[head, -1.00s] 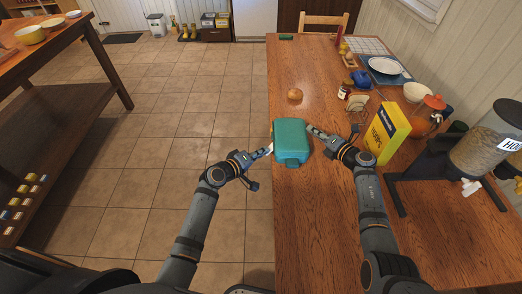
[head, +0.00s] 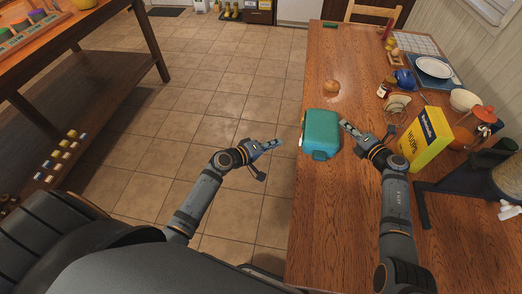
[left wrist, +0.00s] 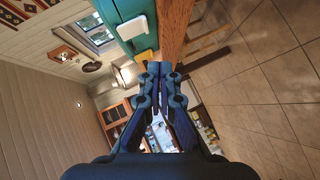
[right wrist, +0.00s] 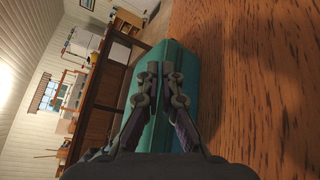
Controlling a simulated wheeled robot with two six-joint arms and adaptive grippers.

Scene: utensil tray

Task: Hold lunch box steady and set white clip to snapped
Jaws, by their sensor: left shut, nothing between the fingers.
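The teal lunch box (head: 322,130) stands on the table near its left edge. Its left side carries a white clip (left wrist: 132,27), large in the left wrist view; I cannot tell whether it is snapped. A pale yellowish clip (left wrist: 143,56) is beside it on the same side. My left gripper (head: 280,142) is shut and empty, left of the box and apart from it, past the table edge. My right gripper (head: 345,123) looks shut, its tips at or very near the box's right side; contact is unclear. The box fills the space behind its fingers in the right wrist view (right wrist: 185,90).
A bread roll (head: 331,87) lies behind the box. A yellow carton (head: 425,140) stands close to the right of my right arm, with a jar, bowls and plate beyond. The table front (head: 340,220) is clear. Open floor lies left of the table.

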